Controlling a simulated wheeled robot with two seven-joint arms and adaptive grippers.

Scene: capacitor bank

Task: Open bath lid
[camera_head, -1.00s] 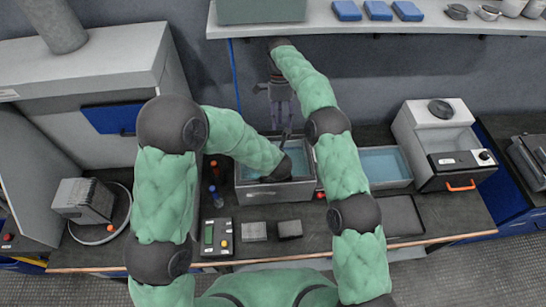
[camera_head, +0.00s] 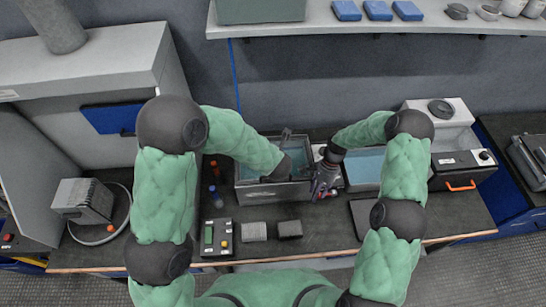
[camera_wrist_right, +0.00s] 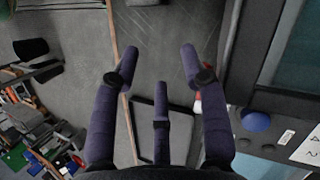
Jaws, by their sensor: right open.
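The grey metal bath (camera_head: 275,193) with blue liquid stands in the middle of the bench in the head view. No raised lid can be made out on it. My left arm reaches over the bath; its gripper (camera_head: 287,137) is mostly hidden behind the dark wrist, and its finger state is unclear. My right gripper (camera_head: 321,190) is beside the bath's right end, pointing down towards the front. In the right wrist view its purple fingers (camera_wrist_right: 160,66) are spread and empty, with bench and floor beyond them.
A second liquid-filled basin (camera_head: 367,165) is right of the bath. A dark flat plate (camera_head: 362,222) lies in front of it. A white machine with an orange handle (camera_head: 461,186) stands further right. Small blocks (camera_head: 254,231) and a keypad box (camera_head: 216,237) are near the front edge.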

